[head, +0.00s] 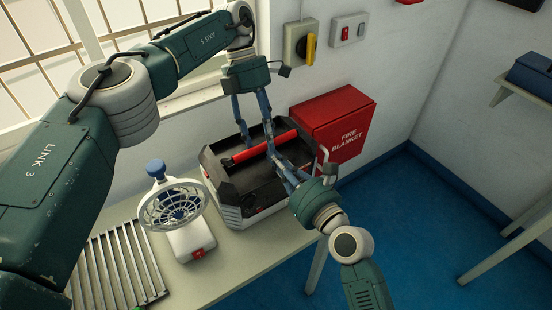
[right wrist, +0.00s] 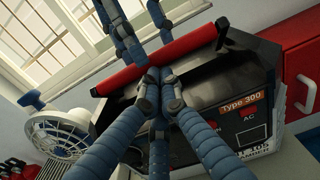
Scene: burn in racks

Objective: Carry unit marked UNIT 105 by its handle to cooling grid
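A black and grey unit (head: 238,192) with a red bar handle (head: 247,153) across its top stands on the bench. The slatted metal cooling grid (head: 117,268) lies at the bench's left and looks empty. My left gripper (head: 258,143) reaches down at the handle from the far side, fingers apart. My right gripper (right wrist: 156,78) has its fingertips drawn together against the near side of the handle; I cannot tell if the bar is between them.
A white caged fan (head: 190,238) stands between the grid and the unit. A red fire blanket box (head: 335,128) is on the wall just behind the unit's right side. The bench (head: 232,262) ends in front of the unit. Blue floor (head: 400,220) lies clear at the right.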

